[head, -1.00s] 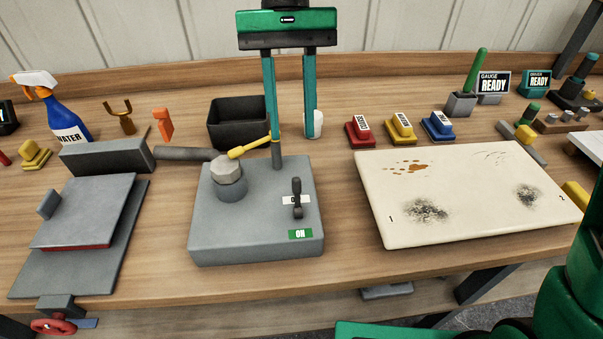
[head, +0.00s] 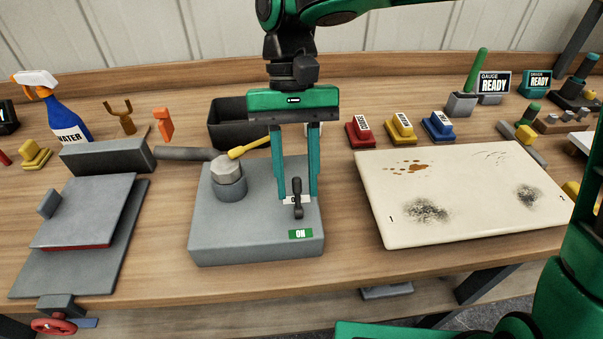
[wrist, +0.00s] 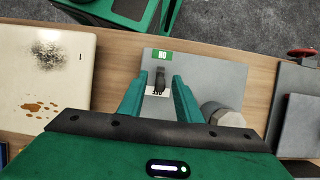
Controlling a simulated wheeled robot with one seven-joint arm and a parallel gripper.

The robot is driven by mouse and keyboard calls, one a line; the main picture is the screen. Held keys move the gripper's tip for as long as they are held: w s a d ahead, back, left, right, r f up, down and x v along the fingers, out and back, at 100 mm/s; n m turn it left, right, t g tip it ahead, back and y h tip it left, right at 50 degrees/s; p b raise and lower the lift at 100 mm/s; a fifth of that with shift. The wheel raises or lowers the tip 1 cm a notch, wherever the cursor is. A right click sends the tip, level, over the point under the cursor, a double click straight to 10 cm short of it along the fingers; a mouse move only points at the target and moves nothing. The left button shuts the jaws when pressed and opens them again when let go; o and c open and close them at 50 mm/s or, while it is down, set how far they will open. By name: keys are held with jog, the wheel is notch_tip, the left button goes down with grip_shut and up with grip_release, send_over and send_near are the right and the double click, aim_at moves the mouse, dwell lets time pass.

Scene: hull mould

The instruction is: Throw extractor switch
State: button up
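The extractor switch is a small dark lever (head: 297,197) on the top of a grey box (head: 225,236). A green ON label (head: 300,234) lies on its near side and a white label, partly covered by the lever, on its far side. My gripper (head: 298,197) is open, with its two teal fingers pointing down on either side of the lever. In the wrist view the lever (wrist: 160,80) shows between the open fingertips (wrist: 157,82), with gaps at both sides. I cannot tell whether a finger touches it.
A stained cream board (head: 465,195) lies to the right. A grey plate fixture (head: 85,215) is on the left. A black bin (head: 228,125) stands behind.

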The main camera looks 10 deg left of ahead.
grip_shut()
jog(key=shift+w, duration=0.1)
jog(key=shift+w+a+f+g, duration=0.1)
jog(key=shift+w+g, duration=0.2)
jog(key=shift+g, duration=0.3)
grip_release()
